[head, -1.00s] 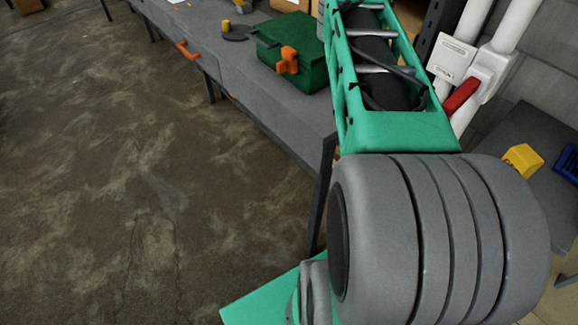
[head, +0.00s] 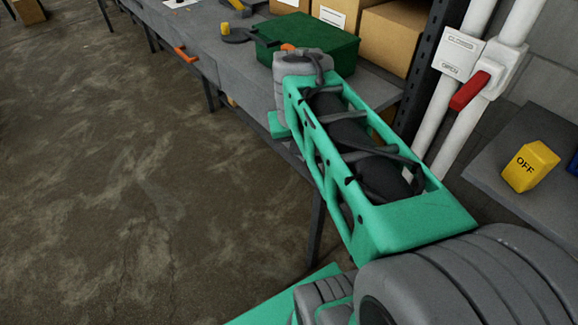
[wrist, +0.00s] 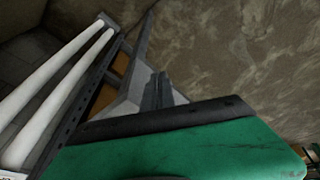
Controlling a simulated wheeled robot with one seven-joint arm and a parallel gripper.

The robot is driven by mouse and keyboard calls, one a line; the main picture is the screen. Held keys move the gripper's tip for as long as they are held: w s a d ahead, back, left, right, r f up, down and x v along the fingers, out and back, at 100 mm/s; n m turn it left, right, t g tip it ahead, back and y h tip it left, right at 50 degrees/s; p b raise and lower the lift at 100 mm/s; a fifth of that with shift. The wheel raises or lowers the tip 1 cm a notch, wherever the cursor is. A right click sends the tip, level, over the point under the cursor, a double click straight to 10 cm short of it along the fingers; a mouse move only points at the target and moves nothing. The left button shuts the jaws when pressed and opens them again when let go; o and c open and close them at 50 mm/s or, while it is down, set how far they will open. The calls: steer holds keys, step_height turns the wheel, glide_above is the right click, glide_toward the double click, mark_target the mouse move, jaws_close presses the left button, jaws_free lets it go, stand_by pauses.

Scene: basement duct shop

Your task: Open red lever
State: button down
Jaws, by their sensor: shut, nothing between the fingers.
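The red lever (head: 470,91) sits on a white housing (head: 497,68) on the white pipes at the upper right of the head view. It slants down to the left, next to a white label plate (head: 459,55) reading "CLOSED". My gripper (wrist: 157,90) shows in the wrist view as two dark grey fingers close together, shut and empty. In the head view my gripper cannot be made out beyond the green arm. My forearm lies left of the lever, apart from it. The lever cannot be seen in the wrist view.
A grey bench (head: 240,70) runs along the left of my arm, with a green box (head: 310,38) and cardboard boxes (head: 392,35). A dark rack post (head: 433,70) stands left of the pipes. A yellow "OFF" block (head: 530,166) is on a grey surface at right. Floor is open at left.

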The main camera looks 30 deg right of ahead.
steer(key=shift+n, duration=0.4)
steer(key=shift+s+a+f+b, duration=0.15)
steer(key=shift+a+f+b, duration=0.05)
steer(key=shift+a+f, duration=0.55)
steer(key=shift+s+a+f+b, duration=0.15)
steer(key=shift+a+f, duration=0.5)
steer(key=shift+f, duration=0.1)
